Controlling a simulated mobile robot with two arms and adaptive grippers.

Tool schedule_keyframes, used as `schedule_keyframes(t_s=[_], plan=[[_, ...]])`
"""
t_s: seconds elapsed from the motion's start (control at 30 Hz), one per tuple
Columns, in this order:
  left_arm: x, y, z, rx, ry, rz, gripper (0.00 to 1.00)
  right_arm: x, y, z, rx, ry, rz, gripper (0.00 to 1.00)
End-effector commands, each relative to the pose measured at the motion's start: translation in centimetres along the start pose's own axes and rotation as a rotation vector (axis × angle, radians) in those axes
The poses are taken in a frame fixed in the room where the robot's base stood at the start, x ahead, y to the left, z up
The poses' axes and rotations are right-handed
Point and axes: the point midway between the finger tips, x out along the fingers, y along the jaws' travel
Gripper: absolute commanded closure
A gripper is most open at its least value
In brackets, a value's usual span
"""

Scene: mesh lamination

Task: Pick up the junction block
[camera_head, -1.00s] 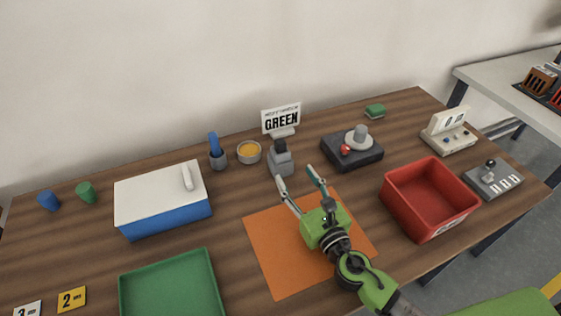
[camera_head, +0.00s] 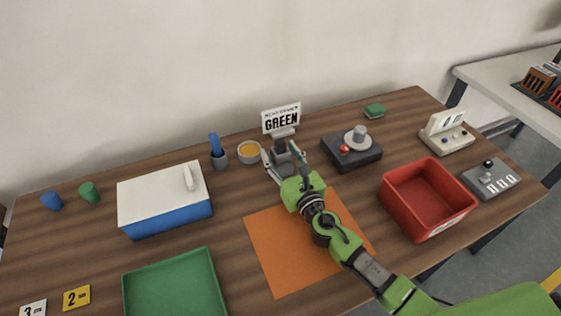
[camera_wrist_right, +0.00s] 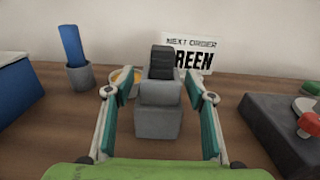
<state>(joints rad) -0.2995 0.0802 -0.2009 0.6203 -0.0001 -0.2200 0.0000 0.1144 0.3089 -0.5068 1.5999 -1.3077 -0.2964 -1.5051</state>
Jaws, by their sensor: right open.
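The junction block (camera_wrist_right: 158,108) is a grey stepped block with a black ribbed top. It stands upright on the wooden table, in front of the sign, and in the head view (camera_head: 281,158) it is partly hidden by my right gripper. My right gripper (camera_head: 285,164) is open, with its fingers on either side of the block. In the right wrist view the gripper (camera_wrist_right: 160,112) shows its teal finger pads left and right of the block, with a visible gap on each side. My left gripper is not in view.
A sign reading "GREEN" (camera_head: 281,118) stands behind the block. A yellow-filled bowl (camera_head: 249,152) and a holder with a blue item (camera_head: 219,160) are to the left. A dark device (camera_head: 352,155) and a red bin (camera_head: 428,203) are to the right. An orange mat (camera_head: 285,245) lies in front.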

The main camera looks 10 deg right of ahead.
Motion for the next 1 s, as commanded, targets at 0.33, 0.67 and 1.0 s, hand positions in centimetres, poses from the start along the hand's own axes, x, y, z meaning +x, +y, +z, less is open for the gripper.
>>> schedule_keyframes(t_s=[0.33,0.67,1.0], plan=[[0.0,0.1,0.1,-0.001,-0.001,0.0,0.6,0.0,0.0,0.1,-0.001,-0.002,0.0,0.98],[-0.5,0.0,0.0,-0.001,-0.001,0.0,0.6,0.0,0.0,0.8,-0.002,-0.003,0.0,0.98],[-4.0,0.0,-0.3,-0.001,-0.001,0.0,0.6,-2.0,0.0,6.1,-0.003,-0.003,0.003,0.98]])
